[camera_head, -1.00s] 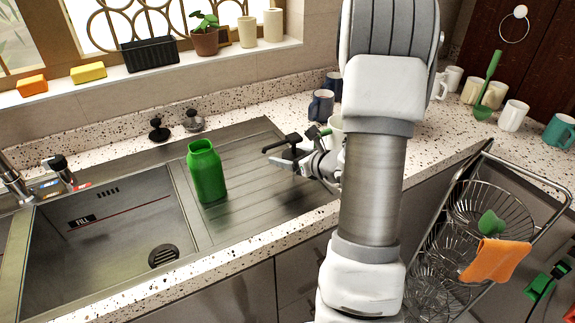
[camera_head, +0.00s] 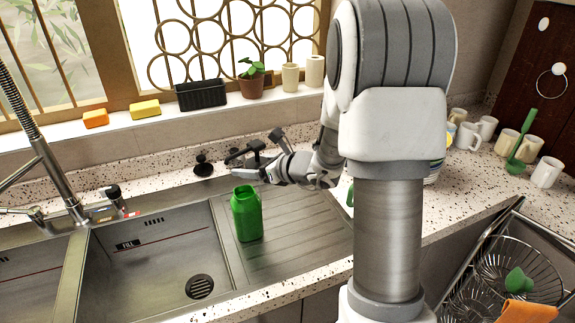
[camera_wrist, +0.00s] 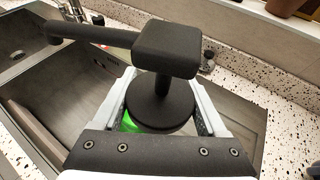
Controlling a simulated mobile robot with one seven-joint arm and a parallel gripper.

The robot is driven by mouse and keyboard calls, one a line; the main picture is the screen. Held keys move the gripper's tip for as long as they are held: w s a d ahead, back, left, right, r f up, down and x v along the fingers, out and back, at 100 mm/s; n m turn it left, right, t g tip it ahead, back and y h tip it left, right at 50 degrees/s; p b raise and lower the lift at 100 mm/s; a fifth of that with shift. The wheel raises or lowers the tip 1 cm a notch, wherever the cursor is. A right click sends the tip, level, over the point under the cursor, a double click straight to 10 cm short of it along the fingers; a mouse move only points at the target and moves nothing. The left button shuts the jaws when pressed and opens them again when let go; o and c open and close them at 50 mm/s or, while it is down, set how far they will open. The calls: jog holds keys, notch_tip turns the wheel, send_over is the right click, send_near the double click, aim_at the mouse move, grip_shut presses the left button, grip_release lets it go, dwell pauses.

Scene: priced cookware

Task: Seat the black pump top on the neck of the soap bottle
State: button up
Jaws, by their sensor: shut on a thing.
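The green soap bottle (camera_head: 246,214) stands upright on the ridged steel drainboard, its open neck facing up. My gripper (camera_head: 263,172) is shut on the black pump top (camera_head: 252,149), above and slightly right of the bottle in the head view. The pump top is upright, with its spout pointing left. In the wrist view the pump top (camera_wrist: 168,50) sits between the two fingers (camera_wrist: 163,100), its round collar lowest. A bit of the green bottle (camera_wrist: 128,122) shows below and left of the collar. The pump looks apart from the neck; the exact gap is hard to tell.
The sink basin (camera_head: 150,262) lies left of the bottle, with a tall faucet (camera_head: 48,160) behind it. Mugs (camera_head: 528,148) and a wire dish rack (camera_head: 520,258) are at the right. The drainboard (camera_head: 300,232) is otherwise clear.

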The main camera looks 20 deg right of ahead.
aim_at(237, 190)
jog(key=shift+n+y, duration=0.4)
jog(key=a, duration=0.1)
jog(key=a+r, duration=0.1)
jog(key=a+r+p, duration=0.1)
jog(key=a, duration=0.1)
jog(key=shift+w, duration=0.3)
jog(key=shift+f+b, duration=0.1)
jog(key=shift+b, duration=0.3)
notch_tip(237, 190, down, 5)
jog(key=b, duration=0.4)
jog(key=shift+b, duration=0.4)
jog(key=shift+f+b, duration=1.2)
jog(key=shift+b, duration=0.35)
jog(key=shift+f+b, duration=0.1)
jog(key=shift+b, duration=0.2)
dwell(0.5)
jog(key=shift+f+b, duration=0.6)
jog(key=shift+b, duration=0.05)
